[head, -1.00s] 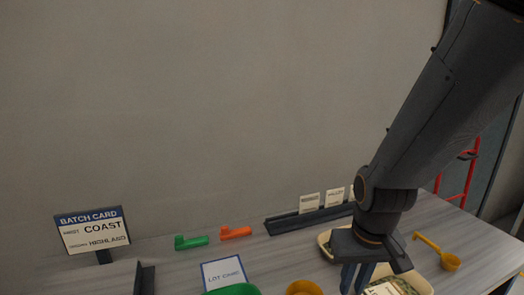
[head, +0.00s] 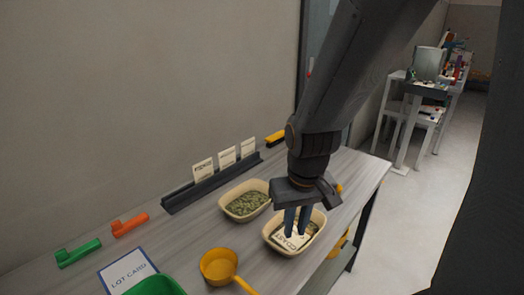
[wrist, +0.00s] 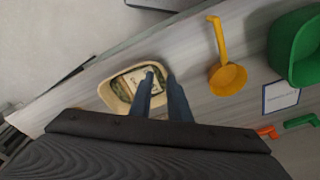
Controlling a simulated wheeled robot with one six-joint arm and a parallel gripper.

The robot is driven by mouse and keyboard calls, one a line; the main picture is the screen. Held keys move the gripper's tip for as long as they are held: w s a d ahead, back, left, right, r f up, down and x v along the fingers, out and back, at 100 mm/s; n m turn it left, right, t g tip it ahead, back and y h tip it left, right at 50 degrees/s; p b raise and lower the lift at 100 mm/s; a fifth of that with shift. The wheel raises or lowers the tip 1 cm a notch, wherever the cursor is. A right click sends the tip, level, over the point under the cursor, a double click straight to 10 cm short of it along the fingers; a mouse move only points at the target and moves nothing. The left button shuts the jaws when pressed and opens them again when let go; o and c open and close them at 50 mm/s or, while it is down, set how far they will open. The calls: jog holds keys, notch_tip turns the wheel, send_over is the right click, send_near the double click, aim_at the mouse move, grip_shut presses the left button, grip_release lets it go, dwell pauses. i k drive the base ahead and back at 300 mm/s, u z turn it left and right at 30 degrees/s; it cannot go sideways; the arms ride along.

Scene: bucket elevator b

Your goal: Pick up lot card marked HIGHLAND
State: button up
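Three cream cards stand upright in a dark rack (head: 210,184) at the back of the bench: a left card (head: 204,170), a middle card (head: 227,157) and a right card (head: 248,147). Their lettering is too small to tell which one reads HIGHLAND. My gripper (head: 297,234) points down over the near cream tub (head: 319,219), its two fingers slightly apart. A card that seems to read COAST (head: 287,241) lies in that tub at the fingertips. In the wrist view the card (wrist: 134,80) lies left of and under the fingers (wrist: 160,77).
A second cream tub (head: 230,213) with green contents stands behind. A yellow scoop (head: 218,266), a green scoop (head: 155,287), a LOT CARD sign (head: 127,271), a green piece (head: 78,252) and an orange piece (head: 130,225) occupy the left. The bench ends at right, with open floor (head: 390,230) beyond.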

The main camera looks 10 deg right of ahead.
aim_at(247, 147)
jog(key=z, duration=2.15)
jog(key=i, duration=1.85)
jog(key=u, duration=3.75)
jog(key=i, duration=0.5)
jog(key=z, duration=0.1)
